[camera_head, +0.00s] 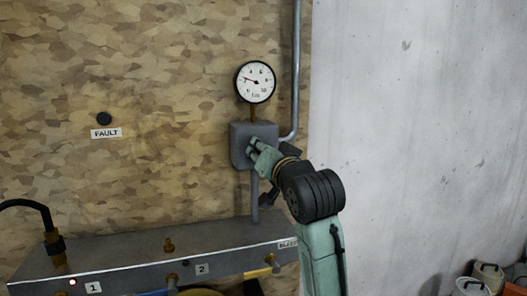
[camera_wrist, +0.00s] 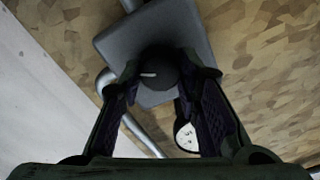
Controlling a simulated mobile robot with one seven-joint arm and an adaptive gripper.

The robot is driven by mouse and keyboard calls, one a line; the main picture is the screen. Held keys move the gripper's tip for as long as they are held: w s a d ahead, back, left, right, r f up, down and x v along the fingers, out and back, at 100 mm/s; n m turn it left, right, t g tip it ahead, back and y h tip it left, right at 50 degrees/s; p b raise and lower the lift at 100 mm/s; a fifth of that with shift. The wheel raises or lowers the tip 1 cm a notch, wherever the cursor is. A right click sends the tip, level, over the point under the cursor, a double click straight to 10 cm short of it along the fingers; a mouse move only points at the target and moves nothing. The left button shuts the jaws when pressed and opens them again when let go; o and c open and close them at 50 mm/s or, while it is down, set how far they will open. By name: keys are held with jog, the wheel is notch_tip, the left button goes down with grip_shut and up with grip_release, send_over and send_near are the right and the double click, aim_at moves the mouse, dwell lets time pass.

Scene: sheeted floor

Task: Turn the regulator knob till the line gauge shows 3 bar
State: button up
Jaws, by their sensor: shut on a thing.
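The regulator is a grey box (camera_head: 241,135) on the wall, below a round white line gauge (camera_head: 255,82). My gripper (camera_head: 253,147) reaches the front of the box. In the wrist view the dark round regulator knob (camera_wrist: 158,74) sits between my two fingers (camera_wrist: 161,68), which are shut on its sides. A white mark on the knob points to the left in that view. In the head view my fingers hide the knob. Part of the gauge face also shows in the wrist view (camera_wrist: 186,137).
A grey pipe (camera_head: 296,60) runs down the wall right of the gauge and bends into the box. A black FAULT lamp (camera_head: 104,118) is on the left wall. Canisters (camera_head: 488,275) stand lower right.

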dwell(0.4)
jog(key=o, duration=1.1)
jog(key=shift+o, duration=0.2)
jog(key=v, duration=1.2)
jog(key=shift+r, duration=0.1)
